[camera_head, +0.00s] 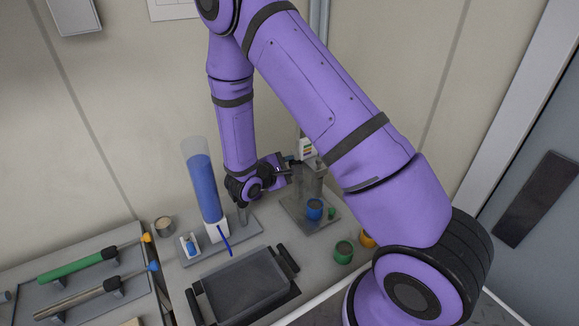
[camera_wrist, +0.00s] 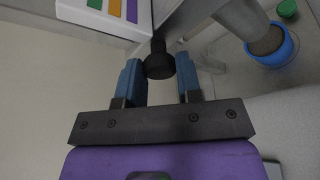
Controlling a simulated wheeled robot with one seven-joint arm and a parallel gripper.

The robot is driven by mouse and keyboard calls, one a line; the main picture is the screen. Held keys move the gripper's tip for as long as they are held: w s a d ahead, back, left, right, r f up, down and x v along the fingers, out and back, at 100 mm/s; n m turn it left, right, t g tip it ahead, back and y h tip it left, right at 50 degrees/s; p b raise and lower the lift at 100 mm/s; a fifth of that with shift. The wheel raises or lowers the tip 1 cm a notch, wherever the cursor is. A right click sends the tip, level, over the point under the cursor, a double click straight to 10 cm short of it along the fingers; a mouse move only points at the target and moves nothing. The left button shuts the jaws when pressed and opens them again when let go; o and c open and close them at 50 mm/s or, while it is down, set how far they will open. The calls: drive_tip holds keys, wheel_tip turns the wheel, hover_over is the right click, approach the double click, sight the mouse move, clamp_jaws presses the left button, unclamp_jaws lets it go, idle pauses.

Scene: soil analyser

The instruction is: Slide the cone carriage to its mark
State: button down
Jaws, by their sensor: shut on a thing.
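The device with the cone stands on a grey base plate (camera_head: 297,222) right of centre in the head view. My gripper (camera_head: 284,170) reaches it from the left. In the wrist view, my gripper (camera_wrist: 159,76) has its two blue fingers on either side of a black knob (camera_wrist: 158,58), which I take to be the carriage's handle. The gripper is shut on it. A grey cylindrical part (camera_wrist: 240,18), perhaps the cone's body, slants above a blue cup of soil (camera_wrist: 287,52). A striped colour label (camera_head: 306,148) shows on the device. The mark cannot be told apart.
A dark tray (camera_head: 243,285) lies in front. A tall blue-filled cylinder (camera_head: 203,187) stands to the left of my forearm. Green-handled (camera_head: 70,266) and grey tools lie far left.

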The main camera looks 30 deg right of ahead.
wheel_tip(320, 180, down, 4)
idle(0.5)
drive_tip(key=c, duration=0.8)
unclamp_jaws()
drive_tip(key=shift+r, duration=0.1)
